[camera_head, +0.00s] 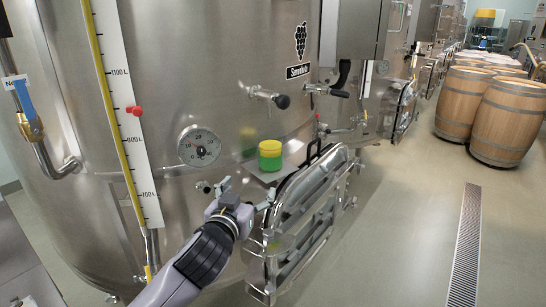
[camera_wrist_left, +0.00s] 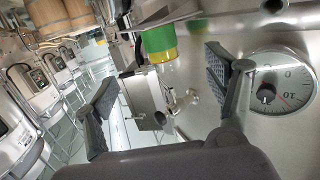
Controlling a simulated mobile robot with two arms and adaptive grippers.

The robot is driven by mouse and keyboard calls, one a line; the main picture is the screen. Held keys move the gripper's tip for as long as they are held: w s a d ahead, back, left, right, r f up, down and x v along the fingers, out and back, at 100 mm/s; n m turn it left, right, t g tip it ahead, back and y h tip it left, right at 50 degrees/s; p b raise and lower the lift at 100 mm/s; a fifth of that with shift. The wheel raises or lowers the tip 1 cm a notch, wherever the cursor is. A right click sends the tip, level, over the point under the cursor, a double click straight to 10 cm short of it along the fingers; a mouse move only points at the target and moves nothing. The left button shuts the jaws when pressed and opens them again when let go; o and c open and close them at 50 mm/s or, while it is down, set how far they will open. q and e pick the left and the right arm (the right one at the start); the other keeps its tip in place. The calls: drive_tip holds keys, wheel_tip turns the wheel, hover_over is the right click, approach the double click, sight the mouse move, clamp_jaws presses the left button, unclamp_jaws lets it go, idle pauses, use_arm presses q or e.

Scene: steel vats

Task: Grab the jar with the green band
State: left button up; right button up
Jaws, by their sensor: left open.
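The jar with the green band (camera_head: 270,155) has a yellow top and a green lower part. It stands upright on a small grey shelf (camera_head: 268,172) at the vat's front. In the left wrist view the jar (camera_wrist_left: 158,42) appears upside down, at the top, beyond and between the fingers. My left gripper (camera_head: 232,188) is at the lower left of the jar in the head view, apart from it. Its fingers are spread and empty in the left wrist view (camera_wrist_left: 160,82). My right gripper is in neither view.
A steel hatch door (camera_head: 305,225) stands out just right of my left gripper. A dial gauge (camera_head: 199,146) and valve handles (camera_head: 265,96) project from the vat. Wooden barrels (camera_head: 508,120) stand at the right. The floor around the drain grate (camera_head: 466,245) is clear.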

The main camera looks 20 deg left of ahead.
use_arm(q)
drive_tip(key=t, duration=0.1)
approach(267, 144)
drive_tip(key=w+p, duration=0.1)
drive_tip(key=w, duration=0.1)
drive_tip(key=w+p, duration=0.1)
drive_tip(key=w, duration=0.1)
drive_tip(key=w+p, duration=0.2)
drive_tip(key=shift+w+a+f, duration=0.2)
drive_tip(key=shift+w+a, duration=0.1)
drive_tip(key=shift+a, duration=0.05)
drive_tip(key=shift+w+f, duration=0.1)
drive_tip(key=shift+w, duration=0.65)
drive_tip(key=shift+w+p, duration=0.25)
drive_tip(key=shift+p, duration=0.25)
drive_tip(key=w+p, duration=0.2)
drive_tip(key=w, duration=0.2)
drive_tip(key=shift+d, duration=0.15)
drive_tip(key=shift+w, duration=0.3)
drive_tip(key=shift+c, duration=0.3)
